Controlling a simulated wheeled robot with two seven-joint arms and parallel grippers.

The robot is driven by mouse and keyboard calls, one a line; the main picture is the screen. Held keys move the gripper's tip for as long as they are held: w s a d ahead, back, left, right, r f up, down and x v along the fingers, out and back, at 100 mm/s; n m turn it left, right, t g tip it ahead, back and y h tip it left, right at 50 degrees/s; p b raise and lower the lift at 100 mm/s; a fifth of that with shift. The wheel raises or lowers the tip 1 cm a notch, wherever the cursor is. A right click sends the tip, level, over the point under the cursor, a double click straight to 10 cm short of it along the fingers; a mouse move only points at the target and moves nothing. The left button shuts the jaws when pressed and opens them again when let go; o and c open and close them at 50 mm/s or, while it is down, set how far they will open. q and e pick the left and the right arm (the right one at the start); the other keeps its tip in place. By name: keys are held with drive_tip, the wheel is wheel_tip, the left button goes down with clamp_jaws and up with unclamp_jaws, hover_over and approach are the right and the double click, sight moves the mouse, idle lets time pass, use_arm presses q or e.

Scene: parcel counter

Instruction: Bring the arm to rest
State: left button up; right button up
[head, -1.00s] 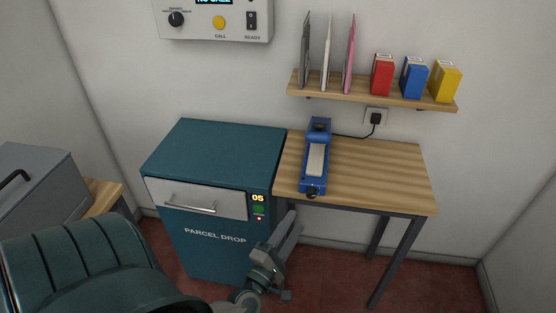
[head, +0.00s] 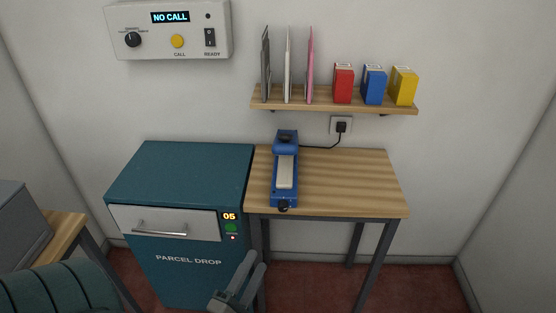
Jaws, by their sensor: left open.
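My left gripper (head: 250,272) is at the bottom middle of the head view, in front of the parcel drop's lower right side. Its two grey fingers point up and are apart, with nothing between them. Most of the arm behind it is below the picture's edge. My right gripper is not in the picture.
The teal parcel drop (head: 185,172) has its drawer front (head: 165,222) flush and shows 05. A wooden table (head: 345,180) bears a blue device (head: 285,170). Above are a shelf (head: 335,107) with envelopes and boxes, and a call panel (head: 170,40) reading NO CALL.

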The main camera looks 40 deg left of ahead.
use_arm(q)
drive_tip(key=d+f+m+g+h, duration=0.25)
drive_tip(key=f+m, duration=0.25)
drive_tip(key=f, duration=0.3)
drive_tip(key=d+f+m+g+h, duration=0.1)
drive_tip(key=d+f+m, duration=0.3)
drive_tip(key=f, duration=0.3)
drive_tip(key=d+f+m+g+h, duration=0.1)
drive_tip(key=d+f+m+h, duration=0.15)
drive_tip(key=f+m, duration=0.4)
drive_tip(key=s+d+f+m+g, duration=0.3)
drive_tip(key=s+f, duration=0.4)
drive_tip(key=f, duration=0.4)
drive_tip(key=s+d+f+m+g, duration=0.4)
drive_tip(key=s+f+m+g, duration=0.1)
drive_tip(key=f, duration=0.7)
drive_tip(key=s+m, duration=0.1)
drive_tip(key=m, duration=0.1)
drive_tip(key=shift+s+d+f+m, duration=0.15)
drive_tip(key=shift+s+f+m, duration=0.15)
drive_tip(key=shift+s+m, duration=0.05)
